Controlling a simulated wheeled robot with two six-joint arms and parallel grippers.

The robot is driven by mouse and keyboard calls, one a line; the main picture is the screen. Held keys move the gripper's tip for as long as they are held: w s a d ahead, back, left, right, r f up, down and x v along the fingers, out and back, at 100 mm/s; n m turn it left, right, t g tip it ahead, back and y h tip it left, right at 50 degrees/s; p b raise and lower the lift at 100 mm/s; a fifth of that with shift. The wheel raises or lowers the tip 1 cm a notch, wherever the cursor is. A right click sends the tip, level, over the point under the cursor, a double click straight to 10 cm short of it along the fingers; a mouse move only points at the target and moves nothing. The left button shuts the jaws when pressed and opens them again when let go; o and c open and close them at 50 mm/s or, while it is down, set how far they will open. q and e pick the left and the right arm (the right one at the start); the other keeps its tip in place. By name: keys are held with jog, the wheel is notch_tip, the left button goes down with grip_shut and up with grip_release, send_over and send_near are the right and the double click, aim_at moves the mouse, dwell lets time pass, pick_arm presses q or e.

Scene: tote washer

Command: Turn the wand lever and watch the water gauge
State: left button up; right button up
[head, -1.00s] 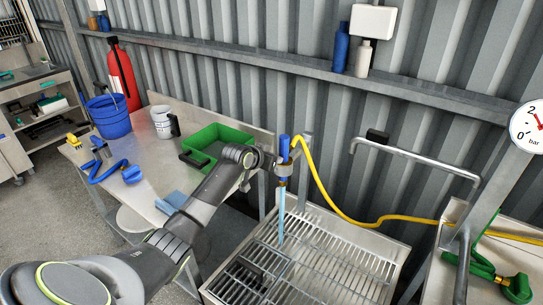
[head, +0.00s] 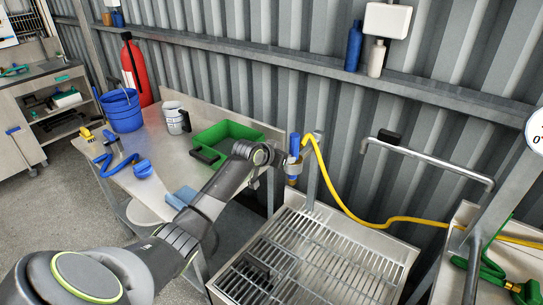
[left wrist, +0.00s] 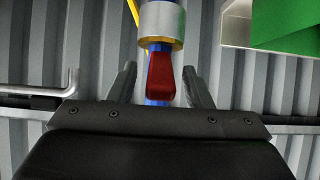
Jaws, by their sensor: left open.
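The wand (head: 294,147), with a blue top and a yellow hose, hangs upright over the grated sink. No water stream shows below it. The left wrist view shows its silver collar (left wrist: 161,22) and red lever (left wrist: 161,78). My left gripper (head: 284,165) is at the wand. In the left wrist view the open fingers (left wrist: 160,88) stand on either side of the red lever, with gaps on both sides. The water gauge (head: 537,128) is cut off by the head view's right edge; its reading cannot be told. My right gripper is not in view.
The grated sink (head: 385,240) lies below the wand. A metal rail (head: 430,160) stands right of the sink.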

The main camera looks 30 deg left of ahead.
pick_arm(q)
jog(key=b+v, duration=0.3)
jog(key=v, duration=1.4)
jog(key=shift+s, duration=0.1)
dwell(0.5)
